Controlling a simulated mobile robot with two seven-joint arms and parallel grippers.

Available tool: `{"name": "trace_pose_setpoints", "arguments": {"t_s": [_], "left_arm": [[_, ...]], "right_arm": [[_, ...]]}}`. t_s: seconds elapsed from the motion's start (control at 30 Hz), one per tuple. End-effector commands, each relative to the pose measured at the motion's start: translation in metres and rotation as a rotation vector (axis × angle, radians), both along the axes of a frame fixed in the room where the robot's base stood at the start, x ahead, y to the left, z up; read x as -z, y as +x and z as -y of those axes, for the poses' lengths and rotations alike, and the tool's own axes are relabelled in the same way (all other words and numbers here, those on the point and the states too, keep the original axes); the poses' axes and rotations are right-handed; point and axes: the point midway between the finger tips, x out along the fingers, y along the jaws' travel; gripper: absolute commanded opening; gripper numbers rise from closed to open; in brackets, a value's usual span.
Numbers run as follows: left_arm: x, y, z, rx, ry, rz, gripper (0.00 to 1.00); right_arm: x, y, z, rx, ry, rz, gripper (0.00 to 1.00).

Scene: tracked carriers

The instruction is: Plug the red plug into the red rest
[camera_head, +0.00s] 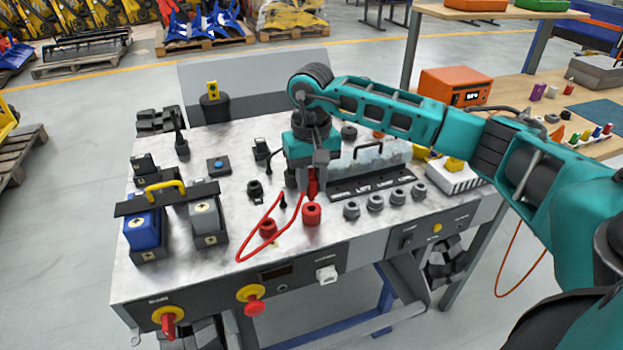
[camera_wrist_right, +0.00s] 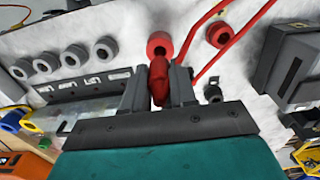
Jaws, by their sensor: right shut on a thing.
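My right gripper (camera_head: 314,168) reaches down over the bench top and is shut on the red plug (camera_head: 313,185). In the right wrist view the plug (camera_wrist_right: 159,78) sits between the two fingers (camera_wrist_right: 158,88). Two red round sockets stand on the top: a right one (camera_head: 312,213), directly in front of the plug, and a left one (camera_head: 268,229). The plug's tip is close to the right socket; whether they touch is unclear. Which is the red rest cannot be told. A red cable (camera_head: 241,248) loops across the top beside them. My left gripper is not in view.
Several grey round sockets (camera_head: 375,202) stand in a row to the right, before a labelled black strip (camera_head: 372,186). Blue (camera_head: 142,232) and grey (camera_head: 206,221) blocks stand at left under a yellow-handled bar (camera_head: 165,196). A small black post (camera_head: 283,200) stands close by.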

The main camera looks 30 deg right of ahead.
Motion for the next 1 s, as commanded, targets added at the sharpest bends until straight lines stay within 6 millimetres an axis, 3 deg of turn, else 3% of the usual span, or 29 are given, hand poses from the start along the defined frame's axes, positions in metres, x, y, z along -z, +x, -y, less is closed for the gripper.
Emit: {"name": "trace_pose_setpoints", "arguments": {"t_s": [1.0], "left_arm": [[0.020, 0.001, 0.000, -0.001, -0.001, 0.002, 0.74]], "right_arm": [[0.027, 0.000, 0.000, 0.001, 0.000, 0.000, 0.00]]}}
